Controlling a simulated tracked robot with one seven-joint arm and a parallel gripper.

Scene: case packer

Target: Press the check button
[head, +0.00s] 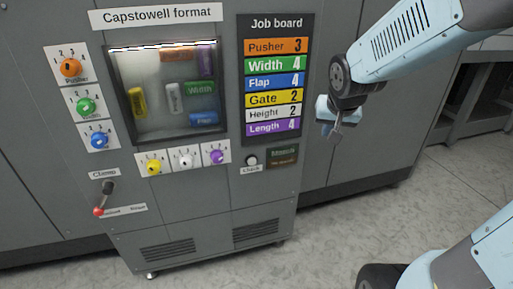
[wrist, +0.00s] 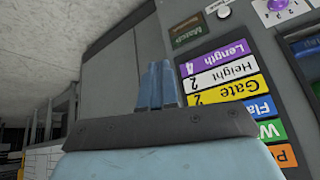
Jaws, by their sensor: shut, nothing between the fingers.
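The check button (head: 251,160) is a small round pale button with a dark rim, above a "Check" label, low on the right of the grey machine front. It also shows at the top of the wrist view (wrist: 224,12). A small dark sign (head: 282,156) with two lines of text sits right beside it. My gripper (head: 335,134) is shut and empty, right of the job board and apart from the machine front. Its closed blue fingers (wrist: 159,86) show in the wrist view, left of the board. The button is clear of the gripper.
The job board (head: 277,78) lists Pusher 3, Width 4, Flap 4, Gate 2, Height 2, Length 4. Several coloured dials surround a window (head: 165,92) left of it. A clamp lever with a red knob (head: 98,211) sticks out lower left. Open floor (head: 350,230) lies in front.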

